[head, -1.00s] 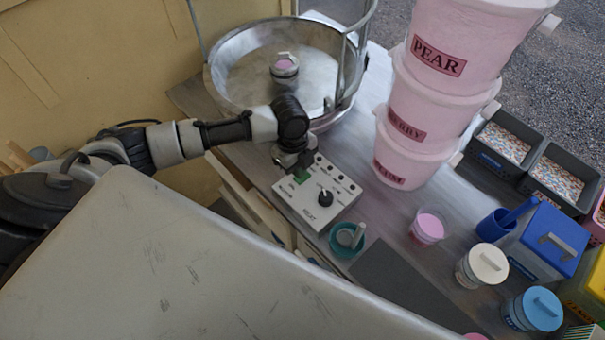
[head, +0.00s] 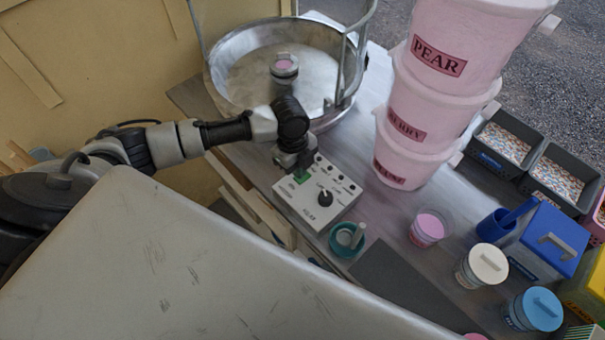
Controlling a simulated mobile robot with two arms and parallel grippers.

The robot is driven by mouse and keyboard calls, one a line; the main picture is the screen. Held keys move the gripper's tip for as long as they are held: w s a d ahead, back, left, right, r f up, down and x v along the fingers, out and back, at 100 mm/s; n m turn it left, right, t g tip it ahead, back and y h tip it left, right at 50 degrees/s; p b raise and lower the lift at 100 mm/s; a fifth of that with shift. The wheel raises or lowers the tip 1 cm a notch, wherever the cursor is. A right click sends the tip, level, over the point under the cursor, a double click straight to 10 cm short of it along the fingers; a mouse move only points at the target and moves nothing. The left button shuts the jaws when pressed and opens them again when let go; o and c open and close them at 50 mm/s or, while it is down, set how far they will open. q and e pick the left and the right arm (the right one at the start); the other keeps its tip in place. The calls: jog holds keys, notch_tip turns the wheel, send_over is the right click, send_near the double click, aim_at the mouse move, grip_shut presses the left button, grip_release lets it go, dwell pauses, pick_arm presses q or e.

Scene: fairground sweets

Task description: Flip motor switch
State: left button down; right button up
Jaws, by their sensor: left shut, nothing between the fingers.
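The white control box (head: 331,206) stands on the counter in front of the metal floss bowl. Whether the fingertips touch the switch I cannot tell. The labels on the box are too small to read surely. My right gripper is not in view.
The metal bowl (head: 232,94) with its upright rails stands behind the box. Stacked pink tubs (head: 435,92) rise to the right. A teal dish (head: 347,240), a pink cup (head: 427,228) and lidded jars (head: 483,266) stand in front. Bare counter lies between box and tubs.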

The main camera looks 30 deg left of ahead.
pick_arm(q)
jog(key=shift+f+b, duration=0.65)
jog(key=shift+f, duration=0.55)
dwell(0.7)
notch_tip(320, 180, up, 7)
jog(key=p, duration=0.7)
jog(key=shift+r, duration=0.1)
dwell(0.5)
